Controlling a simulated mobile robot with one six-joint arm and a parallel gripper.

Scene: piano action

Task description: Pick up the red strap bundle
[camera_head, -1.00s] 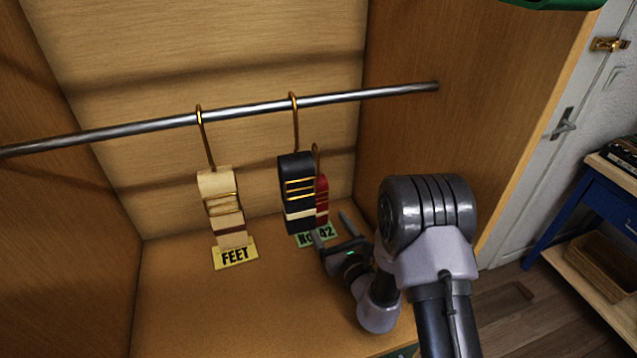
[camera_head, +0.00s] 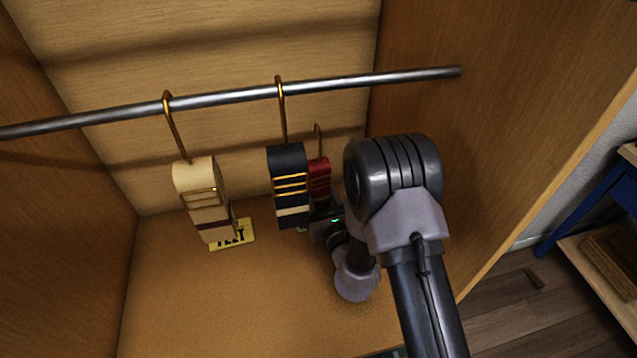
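The red strap bundle (camera_head: 319,178) is partly hidden behind the dark bundle (camera_head: 288,180), just right of it. Its thin brass hook (camera_head: 318,130) shows above it, with the hook's top below the rail in the picture and not visibly on it. I cannot tell what holds the bundle up. My gripper (camera_head: 322,212) is low at the bundle's lower end, close behind and right of the dark bundle. Its fingertips are mostly hidden by shadow and the dark bundle, so I cannot tell whether they are open or touch the red bundle.
The dark bundle and a cream bundle (camera_head: 203,200) hang by brass hooks from a metal rail (camera_head: 380,80). A yellow label (camera_head: 240,236) lies on the cabinet floor (camera_head: 230,300). The right wall (camera_head: 500,130) stands beside my arm. The floor in front is clear.

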